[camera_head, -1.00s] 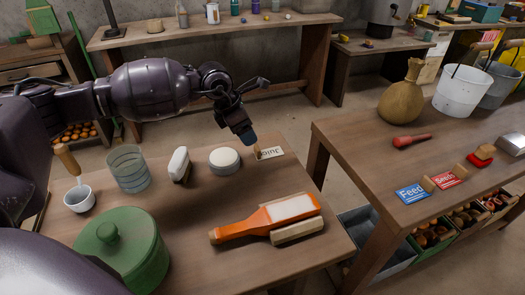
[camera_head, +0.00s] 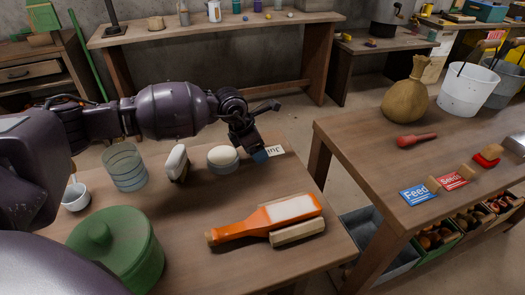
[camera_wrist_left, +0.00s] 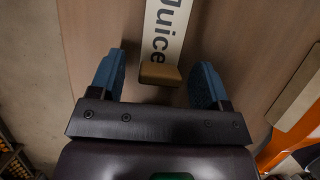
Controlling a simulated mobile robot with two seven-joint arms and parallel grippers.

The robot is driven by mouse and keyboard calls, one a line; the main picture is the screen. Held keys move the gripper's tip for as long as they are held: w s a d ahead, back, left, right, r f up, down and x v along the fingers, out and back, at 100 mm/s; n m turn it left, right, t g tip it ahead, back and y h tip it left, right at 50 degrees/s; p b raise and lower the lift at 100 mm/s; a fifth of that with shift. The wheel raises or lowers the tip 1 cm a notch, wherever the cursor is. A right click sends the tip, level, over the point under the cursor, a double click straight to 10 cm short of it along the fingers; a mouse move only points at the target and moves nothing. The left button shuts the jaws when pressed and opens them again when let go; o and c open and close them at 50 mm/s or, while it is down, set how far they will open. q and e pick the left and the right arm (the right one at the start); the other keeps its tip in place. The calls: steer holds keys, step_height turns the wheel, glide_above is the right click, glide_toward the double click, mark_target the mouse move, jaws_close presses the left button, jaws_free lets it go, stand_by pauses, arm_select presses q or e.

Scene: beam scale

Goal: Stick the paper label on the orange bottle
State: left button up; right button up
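The white paper label (camera_head: 275,150), printed "Juice", lies on the near table by its back edge. In the left wrist view the label (camera_wrist_left: 163,35) has a small tan block (camera_wrist_left: 160,74) at its near end. My left gripper (camera_head: 262,156) is over that end and hides the block in the head view. In the left wrist view my left gripper (camera_wrist_left: 160,82) is open, one blue fingertip on each side of the block with gaps. The orange bottle (camera_head: 243,226) lies on its side, a pale patch facing up. My right gripper is not in view.
A wooden block (camera_head: 298,232) sits along the bottle's near side. A white round-topped container (camera_head: 223,158), a white brush-like item (camera_head: 177,160), a glass (camera_head: 125,166), a cup (camera_head: 76,196) and a green lidded pot (camera_head: 128,255) stand on the table. A second table (camera_head: 350,140) is at right.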

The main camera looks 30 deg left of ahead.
arm_select(q)
steer(key=c, duration=1.1)
steer(key=shift+r, duration=0.1)
